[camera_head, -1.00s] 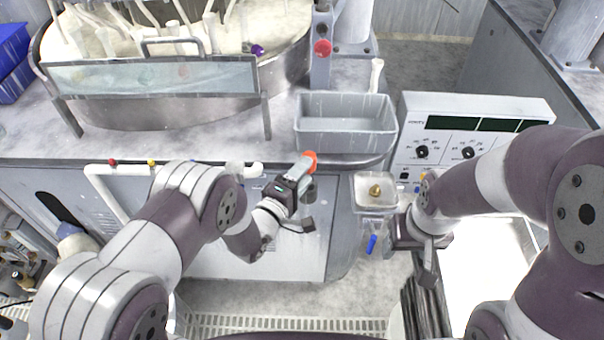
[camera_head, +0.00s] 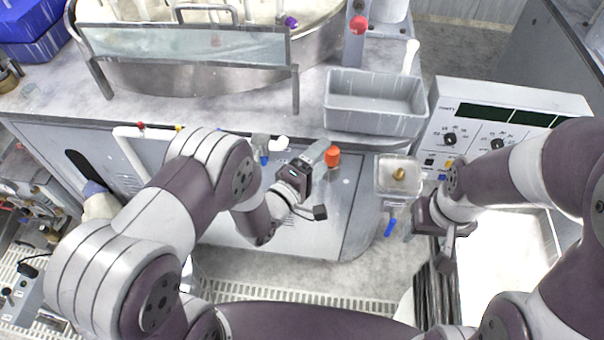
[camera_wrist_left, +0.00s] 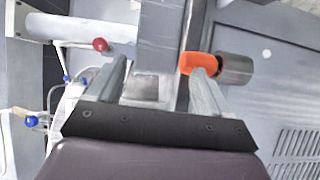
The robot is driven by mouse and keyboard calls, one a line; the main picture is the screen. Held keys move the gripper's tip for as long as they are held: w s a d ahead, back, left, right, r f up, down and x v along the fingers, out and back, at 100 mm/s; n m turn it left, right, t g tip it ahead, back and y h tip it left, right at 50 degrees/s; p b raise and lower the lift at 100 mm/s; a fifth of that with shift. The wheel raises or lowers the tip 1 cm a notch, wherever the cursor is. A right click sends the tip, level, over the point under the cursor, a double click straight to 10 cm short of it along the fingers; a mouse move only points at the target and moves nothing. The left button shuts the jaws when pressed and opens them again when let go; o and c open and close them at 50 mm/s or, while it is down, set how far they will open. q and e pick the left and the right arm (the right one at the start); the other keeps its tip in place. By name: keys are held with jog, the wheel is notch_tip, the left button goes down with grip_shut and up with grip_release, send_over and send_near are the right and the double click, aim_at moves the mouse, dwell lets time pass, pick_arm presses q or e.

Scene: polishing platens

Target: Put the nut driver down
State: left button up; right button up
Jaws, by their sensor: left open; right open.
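An orange piece (camera_head: 332,156) with a grey cylinder under it is at the front of the bench cabinet. It also shows in the left wrist view (camera_wrist_left: 197,63), with the grey cylinder (camera_wrist_left: 235,68) beside it. It looks like the nut driver's end in a holder, but I cannot tell for sure. My left gripper (camera_head: 318,153) is open right beside it. In the left wrist view the orange piece lies just past the right fingertip, with nothing held between the fingers (camera_wrist_left: 160,80). My right gripper (camera_head: 445,255) is open and empty, low in front of the control box.
A grey bin (camera_head: 375,118) sits on the bench edge. A small clear tray (camera_head: 398,190) with a brass knob (camera_head: 399,174) and a blue-handled item (camera_head: 390,227) is to the right. A control box (camera_head: 500,125) stands behind my right arm. Floor below the cabinet is open.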

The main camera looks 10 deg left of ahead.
pick_arm(q)
jog(key=v, duration=0.9)
jog(key=w+a+m+g+y, duration=0.4)
jog(key=a+m+g+y, duration=0.3)
jog(key=s+a+r+m+g+y, duration=0.1)
jog(key=s+m+g, duration=0.1)
jog(key=s, duration=0.4)
jog(key=s+a+r+m+g, duration=0.2)
jog(key=s+m+g, duration=0.1)
jog(key=s+g, duration=0.2)
jog(key=shift+s+a+r+y, duration=0.3)
jog(key=shift+s+y, duration=0.1)
jog(key=shift+s, duration=0.8)
